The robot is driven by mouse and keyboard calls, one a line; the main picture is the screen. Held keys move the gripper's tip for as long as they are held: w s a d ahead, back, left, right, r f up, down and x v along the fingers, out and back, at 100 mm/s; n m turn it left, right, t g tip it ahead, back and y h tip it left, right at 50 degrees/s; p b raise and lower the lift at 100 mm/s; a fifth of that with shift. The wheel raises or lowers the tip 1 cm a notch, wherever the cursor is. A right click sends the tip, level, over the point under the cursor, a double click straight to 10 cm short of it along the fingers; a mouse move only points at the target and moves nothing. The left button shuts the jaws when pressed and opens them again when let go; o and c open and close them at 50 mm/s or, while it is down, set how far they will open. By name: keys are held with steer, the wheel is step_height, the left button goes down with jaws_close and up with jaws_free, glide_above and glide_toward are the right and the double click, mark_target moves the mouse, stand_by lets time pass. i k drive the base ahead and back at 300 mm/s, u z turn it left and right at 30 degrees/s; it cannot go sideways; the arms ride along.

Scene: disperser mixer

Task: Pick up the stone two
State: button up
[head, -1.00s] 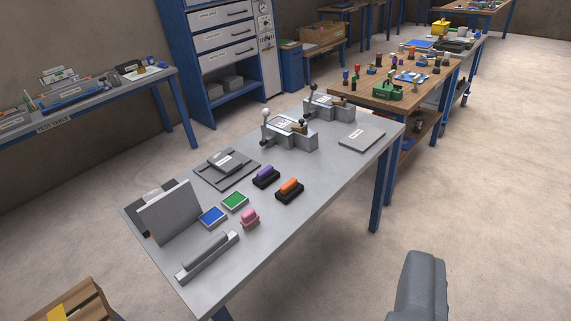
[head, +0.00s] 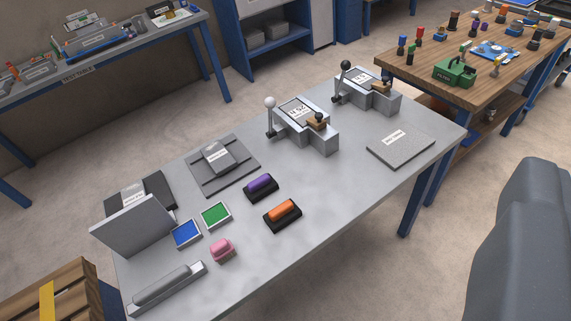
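I cannot tell for sure which thing is stone two, as the labels are too small to read. A labelled flat grey slab (head: 400,146) lies near the right end of the grey table (head: 330,205). A small labelled dark block (head: 218,156) sits on a flat dark plate (head: 235,175) at the table's back left. Two grey lever devices, a nearer one (head: 318,138) with a white-knobbed lever and a farther one (head: 375,98) with a black-knobbed lever, stand at the back; each bears a label. My gripper's fingers are not in view; a smooth grey part of my own body fills the lower right.
Purple (head: 261,186) and orange (head: 283,214) handled black blocks, blue (head: 186,234) and green (head: 216,215) pads, a pink piece (head: 222,250), a grey bar (head: 166,288) and an upright panel (head: 135,232) occupy the left half. A wooden bench (head: 445,85) stands behind right.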

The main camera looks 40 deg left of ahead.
mark_target(256, 190)
steer(key=i, duration=1.2)
steer(key=u, duration=1.2)
